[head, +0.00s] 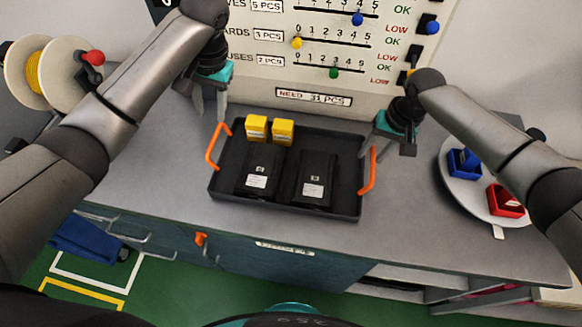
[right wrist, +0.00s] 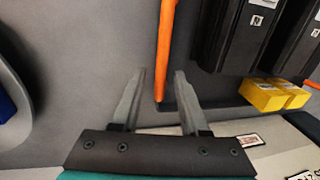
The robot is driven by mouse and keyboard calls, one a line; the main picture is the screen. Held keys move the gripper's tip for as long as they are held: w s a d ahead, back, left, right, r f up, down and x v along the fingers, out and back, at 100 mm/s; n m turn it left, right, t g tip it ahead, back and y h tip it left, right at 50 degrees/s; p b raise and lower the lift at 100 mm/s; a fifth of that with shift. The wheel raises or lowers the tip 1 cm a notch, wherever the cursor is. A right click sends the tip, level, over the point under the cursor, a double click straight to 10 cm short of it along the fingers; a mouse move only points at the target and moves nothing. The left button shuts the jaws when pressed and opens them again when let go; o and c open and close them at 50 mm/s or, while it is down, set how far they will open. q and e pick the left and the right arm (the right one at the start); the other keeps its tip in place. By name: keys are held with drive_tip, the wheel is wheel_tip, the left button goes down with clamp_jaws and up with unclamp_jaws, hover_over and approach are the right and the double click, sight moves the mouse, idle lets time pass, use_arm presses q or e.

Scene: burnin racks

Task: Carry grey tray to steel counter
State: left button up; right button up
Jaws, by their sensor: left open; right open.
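The dark grey tray (head: 285,206) sits on a grey worktop and has an upright orange handle at each end. It holds two black labelled boxes (head: 261,172) and two yellow boxes (head: 257,127). My left gripper (head: 210,112) is open and empty, above and behind the left handle (head: 217,146). My right gripper (head: 371,151) is open near the right handle (head: 368,171). In the right wrist view, the handle (right wrist: 166,45) runs in between the fingertips, and neither finger is seen gripping it. I cannot tell which surface is the steel counter.
A panel with coloured sliders (head: 320,45) stands behind the tray. A round white plate (head: 469,197) with blue and red bins is at the right. A spool with yellow winding (head: 35,72) is at the left. The worktop (head: 290,235) is clear in front of the tray.

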wheel_tip(320, 180, up, 12)
drive_tip(key=d, duration=0.2)
drive_tip(key=shift+s+d, duration=0.15)
drive_tip(key=shift+f, duration=0.15)
idle(0.4)
